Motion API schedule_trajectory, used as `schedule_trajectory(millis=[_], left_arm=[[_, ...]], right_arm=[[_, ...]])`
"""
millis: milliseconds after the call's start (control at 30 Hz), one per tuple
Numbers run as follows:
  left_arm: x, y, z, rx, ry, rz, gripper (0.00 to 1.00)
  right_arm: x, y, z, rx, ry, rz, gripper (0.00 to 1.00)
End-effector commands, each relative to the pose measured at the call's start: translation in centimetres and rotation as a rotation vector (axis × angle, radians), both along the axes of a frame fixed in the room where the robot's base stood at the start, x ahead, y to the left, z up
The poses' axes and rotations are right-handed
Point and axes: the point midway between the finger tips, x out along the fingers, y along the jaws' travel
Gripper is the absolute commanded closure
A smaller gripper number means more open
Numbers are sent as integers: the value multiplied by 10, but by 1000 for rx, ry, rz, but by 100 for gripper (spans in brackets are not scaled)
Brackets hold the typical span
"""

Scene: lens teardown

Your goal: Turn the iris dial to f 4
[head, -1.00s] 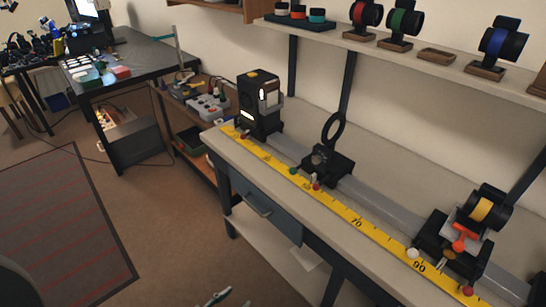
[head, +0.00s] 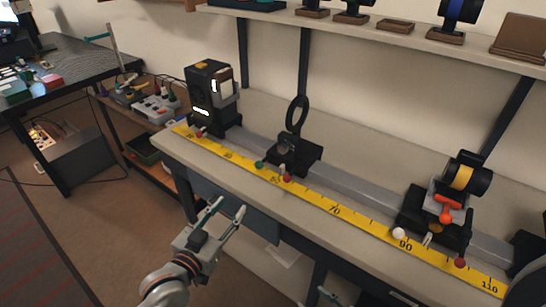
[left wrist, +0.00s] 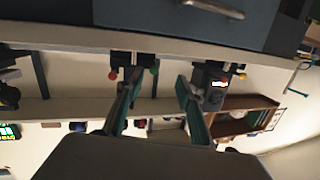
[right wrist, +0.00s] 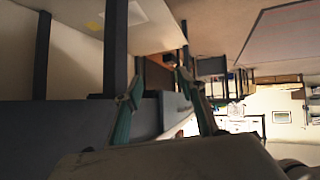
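I cannot make out a marked iris dial or an f 4 mark. A black upright ring (head: 298,115) stands on a dark carrier (head: 292,157) mid-rail, and a black lens with a yellow band (head: 462,177) sits on the right carrier. Either could bear the dial. My left gripper (head: 230,207) is open and empty in front of the bench's front edge, below the ring's carrier. In the left wrist view its fingers (left wrist: 157,88) are apart. My right gripper (right wrist: 162,82) is open and empty in the right wrist view, beside a dark bench leg.
A black lamp box (head: 210,95) stands at the rail's left end. A yellow scale (head: 318,203) runs along the bench front, with coloured knobs beside it. A shelf (head: 400,33) with lens stands hangs behind. A dark table (head: 65,70) stands at the left.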

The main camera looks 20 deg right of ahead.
Motion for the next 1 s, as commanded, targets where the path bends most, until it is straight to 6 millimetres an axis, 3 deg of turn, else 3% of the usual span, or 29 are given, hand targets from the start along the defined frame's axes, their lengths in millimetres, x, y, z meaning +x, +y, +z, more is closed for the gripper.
schedule_trajectory(millis=[33,200,400,667,1000], left_arm=[[12,-17,9,-2,-33,-37,63],[35,-65,46,5,-124,-147,63],[48,-99,73,29,-191,-230,63],[57,-115,83,38,-211,-254,63],[87,-154,81,36,-210,-253,63]], right_arm=[[-2,-1,-11,-3,6,0,60],[-3,-3,-26,-13,14,2,60],[2,-4,-31,-19,6,5,60],[-2,-5,-38,-24,16,7,60],[-9,-6,-52,-35,36,10,60]])
